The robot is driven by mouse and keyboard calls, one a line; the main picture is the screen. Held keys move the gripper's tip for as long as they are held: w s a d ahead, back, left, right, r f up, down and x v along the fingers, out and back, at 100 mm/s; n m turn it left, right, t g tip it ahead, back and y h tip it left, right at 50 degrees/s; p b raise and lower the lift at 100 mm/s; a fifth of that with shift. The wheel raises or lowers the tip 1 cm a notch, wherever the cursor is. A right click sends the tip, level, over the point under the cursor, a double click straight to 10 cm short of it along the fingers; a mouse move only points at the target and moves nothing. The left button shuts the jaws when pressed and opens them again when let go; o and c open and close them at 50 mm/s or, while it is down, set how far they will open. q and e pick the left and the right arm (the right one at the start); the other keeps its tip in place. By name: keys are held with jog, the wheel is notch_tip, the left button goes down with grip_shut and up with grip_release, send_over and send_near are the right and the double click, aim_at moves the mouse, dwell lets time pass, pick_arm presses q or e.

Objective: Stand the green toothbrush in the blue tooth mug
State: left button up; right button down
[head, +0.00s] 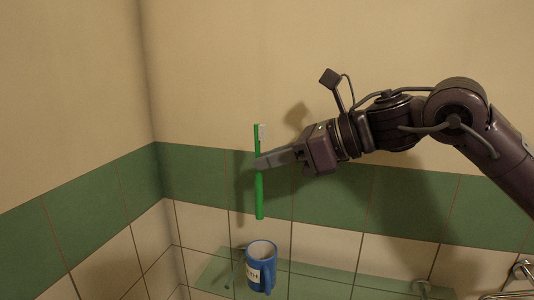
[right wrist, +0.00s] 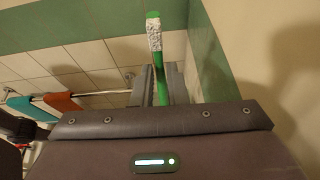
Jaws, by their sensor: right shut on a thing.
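The green toothbrush (head: 259,196) hangs upright in my right gripper (head: 262,163), bristle head up, in the head view. My right gripper is shut on its upper part. The lower end of the toothbrush shows above the blue tooth mug (head: 268,277), apart from it. The mug stands upright with its mouth open upward, a pale label on its side and its handle toward me. In the right wrist view the toothbrush (right wrist: 155,45) rises between the fingers (right wrist: 160,85), white bristles near the top. My left gripper is not in view.
The mug stands on a glass shelf (head: 325,288) along the tiled wall. A wall corner is at the left. A metal rail (head: 510,294) shows at the lower right. In the right wrist view, red and teal cloths (right wrist: 62,102) hang on a rail.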

aim_at(262, 191)
notch_tip(262, 191, down, 3)
jog(key=b, duration=0.3)
jog(key=shift+s+f, duration=0.1)
jog(key=shift+f, duration=0.05)
jog(key=shift+s+f+b, duration=0.15)
jog(key=shift+f+b, duration=0.7)
jog(key=shift+f, duration=0.1)
notch_tip(262, 191, down, 7)
jog(key=b, duration=0.5)
jog(key=c, duration=1.4)
grip_release()
jog(key=shift+o, duration=0.2)
